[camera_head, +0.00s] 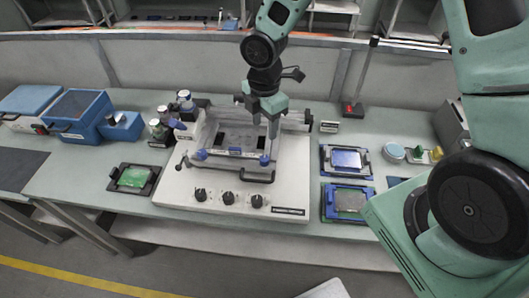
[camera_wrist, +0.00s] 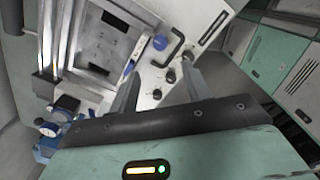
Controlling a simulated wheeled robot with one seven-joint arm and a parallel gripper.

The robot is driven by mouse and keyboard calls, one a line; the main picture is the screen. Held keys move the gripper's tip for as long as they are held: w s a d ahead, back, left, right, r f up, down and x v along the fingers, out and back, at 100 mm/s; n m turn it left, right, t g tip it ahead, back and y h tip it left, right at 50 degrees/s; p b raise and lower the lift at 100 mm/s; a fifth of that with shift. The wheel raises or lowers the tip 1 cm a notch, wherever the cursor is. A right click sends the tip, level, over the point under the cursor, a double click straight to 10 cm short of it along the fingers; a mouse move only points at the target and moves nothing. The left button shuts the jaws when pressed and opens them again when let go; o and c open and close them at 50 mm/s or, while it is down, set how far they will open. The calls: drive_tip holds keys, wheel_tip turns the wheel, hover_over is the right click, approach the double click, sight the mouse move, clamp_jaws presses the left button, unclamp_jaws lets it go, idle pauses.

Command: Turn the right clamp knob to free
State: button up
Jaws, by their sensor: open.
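The right clamp knob (camera_head: 264,160) is a small blue knob at the front right of the frame fixture on the white machine (camera_head: 292,180). It also shows in the wrist view (camera_wrist: 160,42), beyond my fingertips. A second blue clamp knob (camera_head: 202,154) is at the fixture's front left. My gripper (camera_head: 260,122) hangs above the fixture, behind the right knob in the head view. In the wrist view its two fingers (camera_wrist: 160,78) are spread with nothing between them held. Whether the knob is clamped or free cannot be told.
A black handle (camera_head: 257,177) runs along the fixture's front, close to the right knob. Several black dials (camera_head: 228,198) sit on the machine's front panel.

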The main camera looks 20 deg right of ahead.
sight(264, 158)
wheel_tip(264, 158, down, 13)
drive_tip(key=shift+r+p, duration=0.1)
drive_tip(key=shift+p, duration=0.85)
drive_tip(key=c, duration=1)
